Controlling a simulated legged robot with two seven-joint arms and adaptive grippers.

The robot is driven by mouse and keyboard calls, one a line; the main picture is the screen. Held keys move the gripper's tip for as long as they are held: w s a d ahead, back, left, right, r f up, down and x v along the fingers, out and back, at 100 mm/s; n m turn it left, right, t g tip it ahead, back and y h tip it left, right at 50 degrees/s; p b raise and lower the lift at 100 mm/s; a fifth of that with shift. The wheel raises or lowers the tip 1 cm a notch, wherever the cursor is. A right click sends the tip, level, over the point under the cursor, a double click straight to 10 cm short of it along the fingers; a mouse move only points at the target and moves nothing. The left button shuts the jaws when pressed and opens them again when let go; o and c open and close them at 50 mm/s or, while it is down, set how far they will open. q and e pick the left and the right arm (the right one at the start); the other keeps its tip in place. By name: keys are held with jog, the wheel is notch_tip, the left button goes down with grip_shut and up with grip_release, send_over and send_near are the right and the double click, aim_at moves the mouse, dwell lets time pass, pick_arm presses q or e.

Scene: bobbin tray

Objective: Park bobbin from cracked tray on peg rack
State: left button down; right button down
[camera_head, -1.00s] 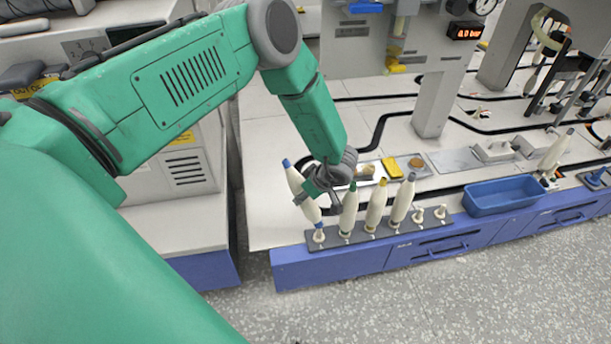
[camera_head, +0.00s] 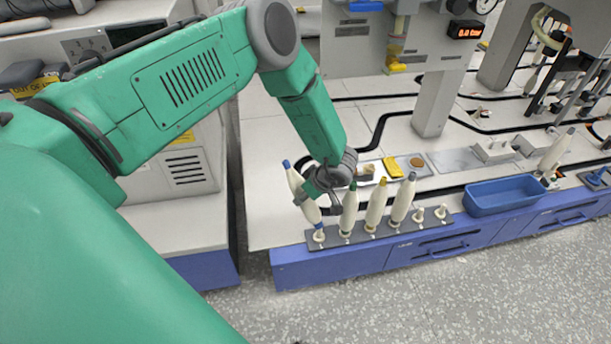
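The peg rack (camera_head: 400,231) is a dark strip along the bench's front edge. Two pegs at the right end are bare. My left gripper (camera_head: 309,197) is shut on another blue-tipped bobbin (camera_head: 296,178) at the rack's left end. That bobbin leans to the left, its lower end at the leftmost peg (camera_head: 319,236); I cannot tell whether it is seated. The blue tray (camera_head: 503,208) right of the rack looks empty; no crack shows. My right gripper is not in view.
Another bobbin (camera_head: 556,152) leans beyond the blue tray near the machine. Small yellow items and dishes (camera_head: 393,167) lie behind the rack. A grey machine column (camera_head: 435,105) rises behind them. The bench front left of the rack is clear.

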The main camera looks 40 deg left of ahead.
pick_arm(q)
jog(key=shift+f+b, duration=0.4)
jog(key=shift+f, duration=0.25)
jog(key=c, duration=1.2)
grip_release()
jog(key=shift+r, duration=0.1)
jog(key=p+v, duration=0.8)
jog(key=v, duration=0.3)
